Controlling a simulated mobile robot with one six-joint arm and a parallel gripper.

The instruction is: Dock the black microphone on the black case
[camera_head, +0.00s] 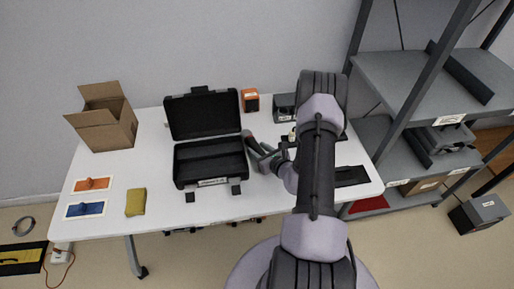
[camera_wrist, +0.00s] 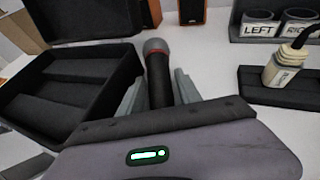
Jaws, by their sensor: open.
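The black microphone (camera_wrist: 158,72) has a grey mesh head and lies on the white table, just right of the case. In the wrist view my gripper (camera_wrist: 161,82) is open, with one finger on each side of the microphone's body. Its lower end is hidden behind my gripper's housing. In the head view the microphone's grey head (camera_head: 246,134) shows beside my gripper (camera_head: 259,150). The black case (camera_head: 209,162) stands open with its lid up and its divided inside empty. The case also fills the left of the wrist view (camera_wrist: 98,93).
An open cardboard box (camera_head: 108,132), orange and blue cards and a yellow cloth (camera_head: 136,202) are at the table's left. Orange speakers (camera_head: 250,100) stand behind. LEFT and RIGHT labelled holders (camera_wrist: 262,28) and a bottle in a black stand (camera_wrist: 282,70) are to the right.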

